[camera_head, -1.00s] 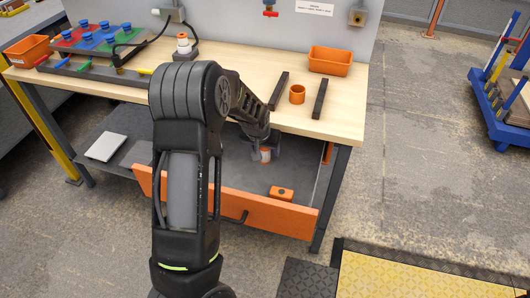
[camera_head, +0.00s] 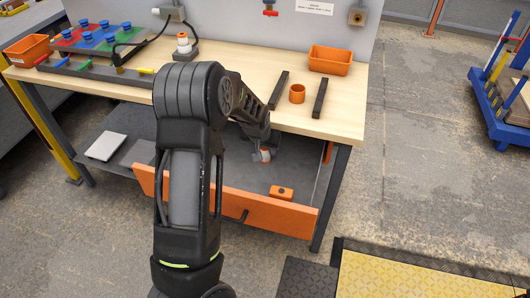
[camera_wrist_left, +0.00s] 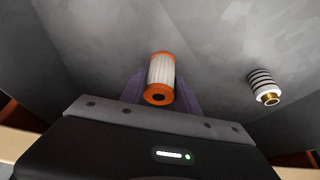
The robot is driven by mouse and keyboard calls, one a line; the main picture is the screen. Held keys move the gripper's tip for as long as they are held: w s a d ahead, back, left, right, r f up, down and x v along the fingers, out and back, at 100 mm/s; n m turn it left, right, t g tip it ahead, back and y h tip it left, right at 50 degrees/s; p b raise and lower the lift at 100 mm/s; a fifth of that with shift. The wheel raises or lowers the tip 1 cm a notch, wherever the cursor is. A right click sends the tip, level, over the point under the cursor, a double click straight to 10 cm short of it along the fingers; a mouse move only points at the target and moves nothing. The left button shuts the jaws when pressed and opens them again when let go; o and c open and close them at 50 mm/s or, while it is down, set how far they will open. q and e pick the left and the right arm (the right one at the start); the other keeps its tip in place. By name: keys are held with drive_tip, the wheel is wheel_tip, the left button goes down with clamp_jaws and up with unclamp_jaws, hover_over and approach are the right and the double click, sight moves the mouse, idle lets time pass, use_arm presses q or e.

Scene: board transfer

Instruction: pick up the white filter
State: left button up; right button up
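The white filter (camera_wrist_left: 161,73), a pleated white cylinder with orange end caps, shows in the left wrist view between the two fingers of my left gripper (camera_wrist_left: 163,88). The fingers lie close against both its sides and look shut on it. In the head view the left gripper (camera_head: 261,150) reaches down into the open drawer (camera_head: 235,205), below the tabletop edge. Only a small part of the filter (camera_head: 265,155) shows there, as the gripper and arm cover the rest. My right gripper is in neither view.
An orange block (camera_head: 281,193) lies in the drawer. A black-and-white ringed fitting with a brass end (camera_wrist_left: 265,86) lies right of the filter. The tabletop (camera_head: 345,115) above carries two dark bars, an orange cup (camera_head: 297,94) and an orange bin (camera_head: 330,60).

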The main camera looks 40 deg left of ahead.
sight(264, 158)
use_arm(q)
clamp_jaws()
drive_tip(key=shift+r, duration=0.1)
idle(0.3)
drive_tip(key=shift+r, duration=0.5)
drive_tip(key=s, duration=0.1)
drive_tip(key=s+d, duration=0.1)
drive_tip(key=s+r, duration=0.1)
drive_tip(key=shift+s+d+b, duration=0.25)
drive_tip(key=shift+s+b, duration=0.15)
wheel_tip(264, 158, up, 13)
drive_tip(key=shift+f, duration=0.1)
